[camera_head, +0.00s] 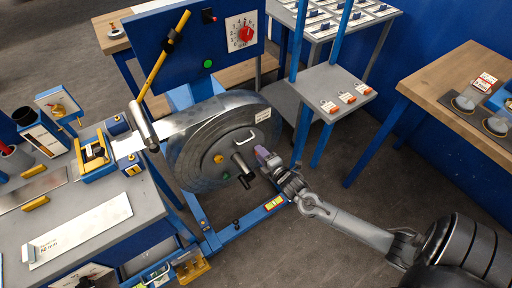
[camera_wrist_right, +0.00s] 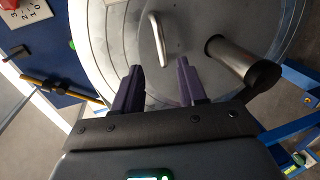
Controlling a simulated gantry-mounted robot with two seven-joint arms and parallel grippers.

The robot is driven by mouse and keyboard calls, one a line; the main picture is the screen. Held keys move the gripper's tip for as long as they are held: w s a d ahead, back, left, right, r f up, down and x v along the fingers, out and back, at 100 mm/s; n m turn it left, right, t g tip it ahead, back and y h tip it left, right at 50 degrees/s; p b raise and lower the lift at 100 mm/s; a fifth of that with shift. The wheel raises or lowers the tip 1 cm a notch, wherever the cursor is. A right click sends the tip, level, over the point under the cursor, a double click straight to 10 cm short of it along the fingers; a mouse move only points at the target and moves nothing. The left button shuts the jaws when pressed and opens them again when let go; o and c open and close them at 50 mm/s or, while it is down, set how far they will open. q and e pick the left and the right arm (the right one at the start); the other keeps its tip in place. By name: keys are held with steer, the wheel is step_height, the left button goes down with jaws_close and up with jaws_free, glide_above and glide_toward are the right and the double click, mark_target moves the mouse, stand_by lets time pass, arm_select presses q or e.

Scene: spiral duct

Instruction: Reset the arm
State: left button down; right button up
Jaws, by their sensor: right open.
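My right gripper (camera_head: 264,156) is at the right side of the large grey metal coil drum (camera_head: 205,135) in the head view, close to its front face. In the right wrist view the two dark purple fingers (camera_wrist_right: 162,84) stand apart with nothing between them. A silver handle (camera_wrist_right: 158,42) on the drum face lies just beyond the fingertips, and a metal shaft (camera_wrist_right: 240,62) sticks out to their right. Whether the fingers touch the drum cannot be told. My left gripper is not in view.
A blue panel (camera_head: 180,45) with a red dial (camera_head: 244,33) stands behind the drum. A grey workbench (camera_head: 120,200) is at the left. A small grey shelf with red-tagged parts (camera_head: 325,88) and a wooden table (camera_head: 450,75) are at the right.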

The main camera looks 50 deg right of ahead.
steer(key=shift+s+a+r, duration=0.1)
steer(key=shift+s, duration=0.4)
